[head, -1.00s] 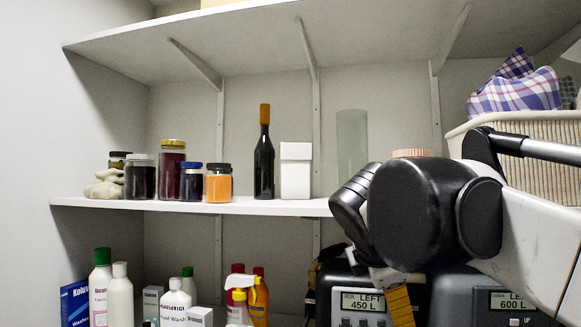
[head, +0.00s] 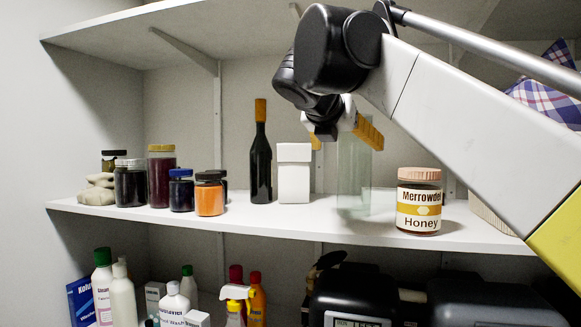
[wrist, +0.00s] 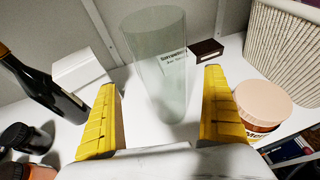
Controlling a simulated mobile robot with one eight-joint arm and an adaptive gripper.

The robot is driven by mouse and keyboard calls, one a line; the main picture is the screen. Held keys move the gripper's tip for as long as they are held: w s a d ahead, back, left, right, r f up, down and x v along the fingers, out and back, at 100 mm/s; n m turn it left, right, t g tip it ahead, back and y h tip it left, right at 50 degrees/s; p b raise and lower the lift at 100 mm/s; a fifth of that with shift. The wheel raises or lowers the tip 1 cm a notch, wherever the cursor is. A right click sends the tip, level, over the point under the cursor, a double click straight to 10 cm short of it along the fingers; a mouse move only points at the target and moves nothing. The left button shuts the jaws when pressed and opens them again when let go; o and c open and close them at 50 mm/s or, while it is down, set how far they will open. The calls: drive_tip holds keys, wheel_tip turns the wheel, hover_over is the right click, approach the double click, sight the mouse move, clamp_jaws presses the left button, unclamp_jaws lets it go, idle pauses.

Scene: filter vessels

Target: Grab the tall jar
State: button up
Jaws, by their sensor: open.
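The tall jar (head: 353,180) is a clear, greenish glass cylinder standing upright on the shelf, between the white box and the honey jar. In the wrist view the tall jar (wrist: 155,60) stands upright ahead, centred between the two yellow fingers. My gripper (head: 343,138) is open near the jar's upper part, fingers pointing toward the back. In the wrist view my gripper (wrist: 160,92) holds nothing, and a gap shows on each side of the glass. I cannot tell how far the fingertips reach past the jar.
A dark bottle (head: 261,160) and a white box (head: 293,173) stand left of the jar. A honey jar (head: 419,205) stands close on its right. Several lidded jars are further left. A small dark box (wrist: 207,51) lies behind. The upper shelf (head: 150,30) hangs above my arm.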

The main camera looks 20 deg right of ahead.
drive_tip(key=shift+w+d+f, duration=0.25)
drive_tip(key=shift+w+d, duration=0.25)
drive_tip(key=p+x, duration=0.1)
drive_tip(key=x, duration=0.4)
drive_tip(key=shift+s+d, duration=0.1)
drive_tip(key=shift+d, duration=0.1)
drive_tip(key=shift+s+a, duration=0.1)
drive_tip(key=shift+s, duration=0.15)
drive_tip(key=c, duration=1.5)
